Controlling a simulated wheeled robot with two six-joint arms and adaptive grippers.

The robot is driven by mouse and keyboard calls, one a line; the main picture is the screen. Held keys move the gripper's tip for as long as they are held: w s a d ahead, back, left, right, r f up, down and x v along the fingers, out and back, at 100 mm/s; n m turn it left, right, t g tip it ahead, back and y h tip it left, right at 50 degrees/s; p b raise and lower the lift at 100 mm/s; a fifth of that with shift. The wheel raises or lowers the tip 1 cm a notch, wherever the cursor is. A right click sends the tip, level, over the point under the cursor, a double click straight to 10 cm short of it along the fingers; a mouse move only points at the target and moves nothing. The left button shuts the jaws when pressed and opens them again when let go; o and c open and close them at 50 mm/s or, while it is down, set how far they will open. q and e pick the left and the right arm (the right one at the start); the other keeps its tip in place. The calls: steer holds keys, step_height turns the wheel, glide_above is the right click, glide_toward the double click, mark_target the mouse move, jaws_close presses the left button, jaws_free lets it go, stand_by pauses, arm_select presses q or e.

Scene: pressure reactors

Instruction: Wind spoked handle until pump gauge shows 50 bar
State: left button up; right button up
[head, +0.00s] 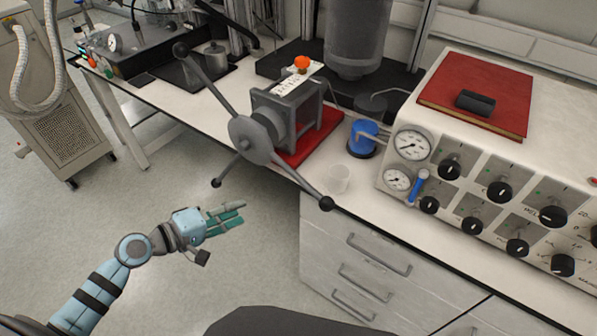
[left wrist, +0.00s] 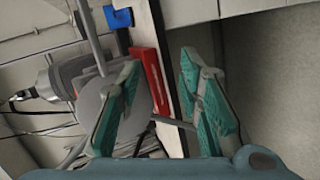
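The spoked handle (head: 252,140) is a grey hub with long dark-knobbed spokes, on the front of the grey pump (head: 292,105). One spoke points up-left, one down-right past the bench edge, and a shorter-looking one down-left. My left gripper (head: 238,214) is below the hub in the head view, open and empty, apart from the spokes. In the left wrist view, the left gripper's green-padded fingers (left wrist: 165,80) are spread, with the hub (left wrist: 92,118) behind the left finger. Two round gauges, a larger one (head: 412,143) and a smaller one (head: 397,180), sit on the white panel; their readings are too small to tell. My right gripper is out of view.
The pump stands on a red base (head: 318,138) on the white bench. A blue-topped container (head: 364,136) and a clear cup (head: 339,178) stand beside it. A red book (head: 478,90) lies on the control panel. Drawers (head: 365,275) are below; open floor lies left.

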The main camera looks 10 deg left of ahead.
mark_target(301, 184)
arm_select(q)
steer(key=d+r+h, duration=0.3)
steer(key=d+r, duration=0.3)
steer(key=r, duration=0.2)
steer(key=shift+g, duration=0.3)
steer(key=p+x, duration=0.1)
steer(key=x, duration=1.1)
steer(key=shift+w+d+f, duration=0.1)
steer(key=shift+d+f, duration=0.05)
steer(key=shift+d, duration=0.25)
steer(key=shift+c, duration=0.6)
jaws_close()
